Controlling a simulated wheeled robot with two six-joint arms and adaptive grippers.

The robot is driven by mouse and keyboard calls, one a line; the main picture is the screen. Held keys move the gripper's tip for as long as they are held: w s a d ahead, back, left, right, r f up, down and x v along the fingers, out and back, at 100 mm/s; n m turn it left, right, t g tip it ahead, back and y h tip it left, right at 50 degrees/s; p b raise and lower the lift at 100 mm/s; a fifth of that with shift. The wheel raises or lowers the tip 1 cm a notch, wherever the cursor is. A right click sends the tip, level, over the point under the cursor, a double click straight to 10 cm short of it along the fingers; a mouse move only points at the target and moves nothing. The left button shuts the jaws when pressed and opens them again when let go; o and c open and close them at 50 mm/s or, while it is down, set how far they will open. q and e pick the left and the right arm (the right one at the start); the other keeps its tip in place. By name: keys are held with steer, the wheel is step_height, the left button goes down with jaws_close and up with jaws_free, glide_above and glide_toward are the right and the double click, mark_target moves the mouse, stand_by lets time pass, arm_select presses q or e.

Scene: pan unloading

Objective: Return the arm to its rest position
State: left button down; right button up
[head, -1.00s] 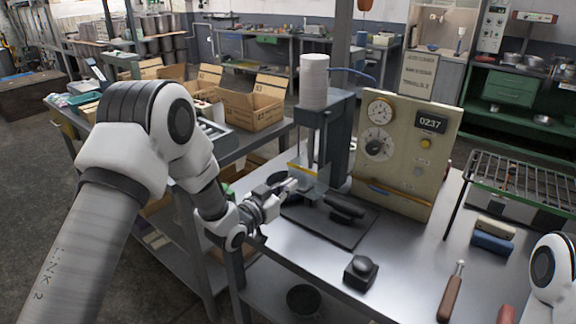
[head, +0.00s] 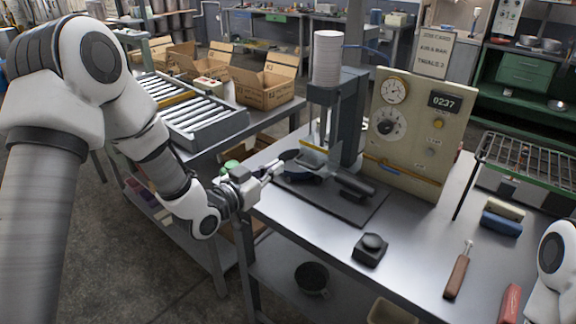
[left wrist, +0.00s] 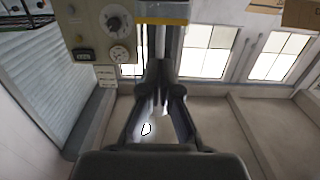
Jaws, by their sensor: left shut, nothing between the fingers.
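My left arm comes in from the left in the head view. Its gripper (head: 276,168) is at the left edge of the metal bench (head: 300,232), just left of the press (head: 350,115). The fingers are shut and hold nothing. In the left wrist view, the fingers (left wrist: 160,90) come together in front of the press column. A dark pan-like piece (head: 303,175) sits at the press base, partly hidden, with a black handle-like part (head: 352,186) beside it. My right gripper is not in view; only part of my right arm shows at the right edge.
A gauge panel (head: 415,135) stands right of the press. A roller conveyor (head: 205,122) and open cartons (head: 265,85) lie behind my left arm.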

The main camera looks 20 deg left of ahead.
arm_select(q)
steer(key=s+f+g, duration=0.1)
steer(key=s+f, duration=0.1)
steer(key=f, duration=0.3)
steer(key=s+d+f+g, duration=0.1)
steer(key=s+f, duration=0.1)
steer(key=f, duration=0.4)
steer(key=s+d+f+g, duration=0.1)
steer(key=s+f, duration=0.1)
steer(key=f, duration=0.3)
steer(key=shift+s+d+f+g+y, duration=0.15)
steer(key=shift+s+g+y, duration=0.15)
steer(key=shift+g, duration=0.1)
steer(key=s+f+n+g+y, duration=0.15)
steer(key=s+f+g, duration=0.25)
steer(key=s+f, duration=0.65)
steer(key=s+a+f+n+g+y, duration=0.1)
steer(key=s+f+g, duration=0.3)
steer(key=s, duration=0.5)
steer(key=s+a+f+n+g+y, duration=0.2)
steer(key=s+f+g+y, duration=0.1)
steer(key=s, duration=0.7)
step_height(320, 180, down, 2)
steer(key=shift+s+a+f+g, duration=0.2)
steer(key=shift+a+f+g, duration=0.05)
steer(key=shift+g, duration=0.55)
